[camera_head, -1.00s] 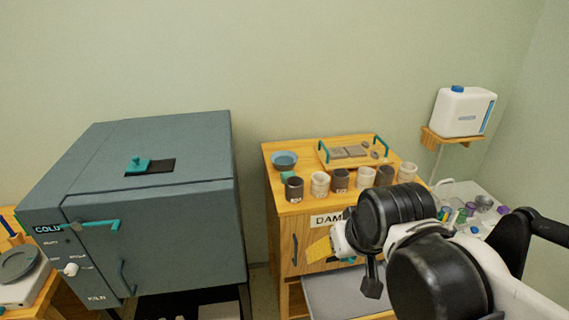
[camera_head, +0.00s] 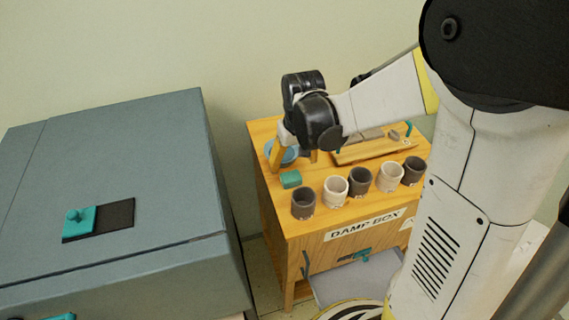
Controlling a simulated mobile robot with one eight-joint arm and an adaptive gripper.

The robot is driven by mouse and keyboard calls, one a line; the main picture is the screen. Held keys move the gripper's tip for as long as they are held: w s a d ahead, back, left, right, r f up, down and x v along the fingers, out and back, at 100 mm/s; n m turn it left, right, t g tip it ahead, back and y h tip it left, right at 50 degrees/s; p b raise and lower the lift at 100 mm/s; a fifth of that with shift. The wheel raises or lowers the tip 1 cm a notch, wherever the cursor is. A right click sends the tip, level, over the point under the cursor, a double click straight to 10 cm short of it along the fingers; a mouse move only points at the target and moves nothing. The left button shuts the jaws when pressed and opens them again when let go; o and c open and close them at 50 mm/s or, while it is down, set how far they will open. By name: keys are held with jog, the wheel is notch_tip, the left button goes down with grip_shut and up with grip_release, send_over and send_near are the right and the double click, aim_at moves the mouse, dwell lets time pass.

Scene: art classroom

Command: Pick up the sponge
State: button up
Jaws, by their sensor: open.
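The sponge is most likely the small teal block (camera_head: 290,179) lying on top of the wooden damp box cabinet (camera_head: 335,214), near its left edge. My gripper (camera_head: 293,162) points down over the cabinet's left back part, with its yellowish fingers spread and nothing seen between them. In the picture the fingertips are just above the teal block. I cannot tell their exact height. A blue bowl (camera_head: 284,155) behind the block is partly hidden by my gripper.
A row of dark and pale cups, starting with a dark cup (camera_head: 303,203), stands along the cabinet's front edge, right of the block. A wooden tray (camera_head: 349,157) lies behind them, partly covered by my arm. A grey kiln (camera_head: 120,180) stands left, across a gap.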

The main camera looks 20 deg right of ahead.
aim_at(291, 176)
jog(key=f, duration=0.2)
jog(key=f+b, duration=0.1)
jog(key=f, duration=0.2)
jog(key=w+f, duration=0.1)
jog(key=f, duration=0.2)
jog(key=shift+w+b, duration=0.1)
jog(key=shift+b, duration=0.25)
jog(key=c, duration=1)
